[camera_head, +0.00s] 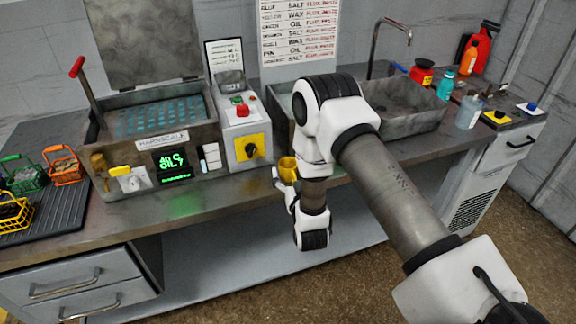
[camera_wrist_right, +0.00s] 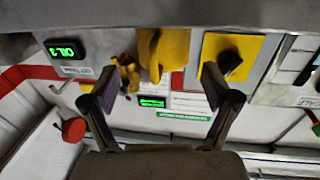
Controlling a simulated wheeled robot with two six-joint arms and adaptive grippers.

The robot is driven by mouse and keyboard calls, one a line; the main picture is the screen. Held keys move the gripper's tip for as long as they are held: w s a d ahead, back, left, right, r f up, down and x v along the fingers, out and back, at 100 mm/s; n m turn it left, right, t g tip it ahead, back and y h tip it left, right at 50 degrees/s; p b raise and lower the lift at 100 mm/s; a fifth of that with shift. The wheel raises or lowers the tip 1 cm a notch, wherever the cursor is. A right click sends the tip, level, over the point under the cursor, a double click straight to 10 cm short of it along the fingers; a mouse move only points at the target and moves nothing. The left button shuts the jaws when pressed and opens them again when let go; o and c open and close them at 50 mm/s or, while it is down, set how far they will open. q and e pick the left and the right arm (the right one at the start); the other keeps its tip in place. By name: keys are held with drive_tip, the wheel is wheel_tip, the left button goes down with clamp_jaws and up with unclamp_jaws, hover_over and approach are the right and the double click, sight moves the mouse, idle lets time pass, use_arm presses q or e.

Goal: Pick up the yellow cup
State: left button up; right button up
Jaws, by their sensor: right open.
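The yellow cup (camera_head: 288,166) is near the front of the counter, in front of the grey control box with the yellow knob plate. My right gripper (camera_head: 281,178) is beside it, and its white wrist parts hide some of the cup's surroundings. In the right wrist view, the yellow cup (camera_wrist_right: 163,50) appears beyond and between the two spread fingers of my right gripper (camera_wrist_right: 150,86). The fingers are open, with a visible gap between them. I cannot tell whether either finger touches the cup. My left gripper is not in view.
A bath machine (camera_head: 160,140) with an open lid stands left of the control box (camera_head: 240,125). A metal sink (camera_head: 410,105) is behind my right arm. Small wire baskets (camera_head: 63,165) are at the far left. Bottles (camera_head: 468,110) stand at the right.

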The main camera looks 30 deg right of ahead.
sight(289, 163)
drive_tip(key=x, duration=0.4)
drive_tip(key=shift+w+a+f+p, duration=0.15)
drive_tip(key=shift+w+a+p, duration=0.1)
drive_tip(key=shift+w+p, duration=0.15)
drive_tip(key=shift+s+d, duration=0.1)
drive_tip(key=shift+s, duration=0.25)
drive_tip(key=shift+w, duration=0.15)
drive_tip(key=c, duration=1.3)
